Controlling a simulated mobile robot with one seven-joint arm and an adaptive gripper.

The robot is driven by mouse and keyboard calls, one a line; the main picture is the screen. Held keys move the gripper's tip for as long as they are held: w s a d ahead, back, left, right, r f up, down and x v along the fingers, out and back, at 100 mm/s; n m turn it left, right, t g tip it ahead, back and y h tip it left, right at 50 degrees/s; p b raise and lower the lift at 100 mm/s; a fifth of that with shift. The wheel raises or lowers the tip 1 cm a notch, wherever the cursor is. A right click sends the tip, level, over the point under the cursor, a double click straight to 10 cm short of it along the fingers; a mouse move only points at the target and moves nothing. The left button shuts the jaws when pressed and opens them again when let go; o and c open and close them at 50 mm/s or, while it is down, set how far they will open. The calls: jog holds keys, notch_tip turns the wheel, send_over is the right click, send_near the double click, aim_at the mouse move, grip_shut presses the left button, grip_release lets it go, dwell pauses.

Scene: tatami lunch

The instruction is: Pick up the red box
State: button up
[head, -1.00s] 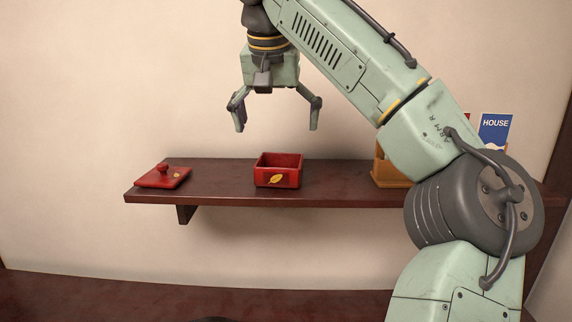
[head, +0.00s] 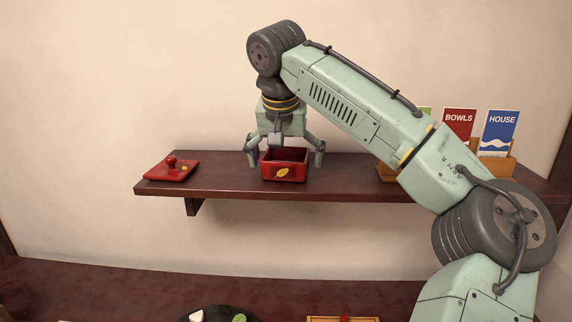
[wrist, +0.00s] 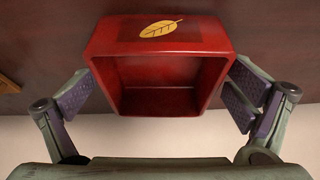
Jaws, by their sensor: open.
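The red box (head: 285,172) is an open, empty square box with a gold leaf on its front. It stands on the dark wooden shelf (head: 230,190). My gripper (head: 285,160) is open, pointing down, with one finger at each side of the box. In the wrist view the red box (wrist: 160,75) lies between the two finger pads of my gripper (wrist: 165,98). Small gaps seem to show between the pads and the box walls, though contact is hard to judge.
A wooden holder (head: 495,168) with cards marked BOWLS and HOUSE stands on the shelf at right, partly behind my arm. Below is a dark table (head: 120,290) with a dark round tray (head: 218,312) at its front. The shelf is clear between lid and box.

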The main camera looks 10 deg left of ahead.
jog(key=c, duration=1.3)
jog(key=shift+r, duration=0.1)
